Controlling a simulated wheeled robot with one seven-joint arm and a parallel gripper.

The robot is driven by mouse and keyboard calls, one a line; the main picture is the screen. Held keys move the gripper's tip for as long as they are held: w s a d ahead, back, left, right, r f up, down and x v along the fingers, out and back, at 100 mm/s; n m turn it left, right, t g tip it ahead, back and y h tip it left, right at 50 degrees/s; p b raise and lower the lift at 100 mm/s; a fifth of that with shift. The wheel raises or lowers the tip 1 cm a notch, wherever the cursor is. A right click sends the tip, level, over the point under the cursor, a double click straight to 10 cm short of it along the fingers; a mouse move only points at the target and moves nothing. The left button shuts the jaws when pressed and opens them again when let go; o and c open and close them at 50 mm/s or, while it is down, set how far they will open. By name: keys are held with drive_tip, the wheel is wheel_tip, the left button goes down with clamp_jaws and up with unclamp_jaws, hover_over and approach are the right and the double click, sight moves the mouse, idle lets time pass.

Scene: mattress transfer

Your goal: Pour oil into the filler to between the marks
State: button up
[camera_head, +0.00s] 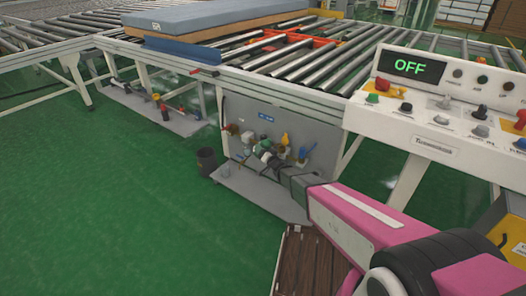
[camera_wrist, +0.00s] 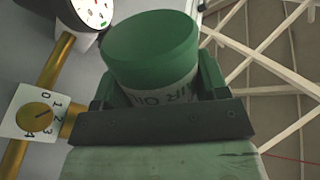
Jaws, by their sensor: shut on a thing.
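My gripper (camera_wrist: 157,92) is shut on an oil container (camera_wrist: 180,92) with a green top and a pale label, partly read as "AIR OIL". One green finger stands on each side of it. In the head view my gripper (camera_head: 274,162) is in front of the grey service panel (camera_head: 240,112) under the conveyor, and the green top of the container is small there. I cannot make out the filler or its level marks, nor any flow of oil.
A round gauge (camera_wrist: 94,10) and a numbered dial (camera_wrist: 36,116) on a brass pipe are left of the container. Yellow (camera_head: 285,139) and blue (camera_head: 304,154) fittings sit close right of my gripper. A dark bin (camera_head: 207,161) stands left. The control panel (camera_head: 440,110) reads OFF.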

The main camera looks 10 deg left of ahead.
sight(266, 147)
drive_tip(key=shift+w+d+r+m+t, duration=0.1)
drive_tip(key=shift+r+m+t, duration=0.15)
drive_tip(key=shift+r+m, duration=0.8)
drive_tip(key=shift+d+r+m+t, duration=0.1)
drive_tip(key=shift+r+m+t, duration=0.15)
drive_tip(key=shift+r+m, duration=0.8)
idle(5.9)
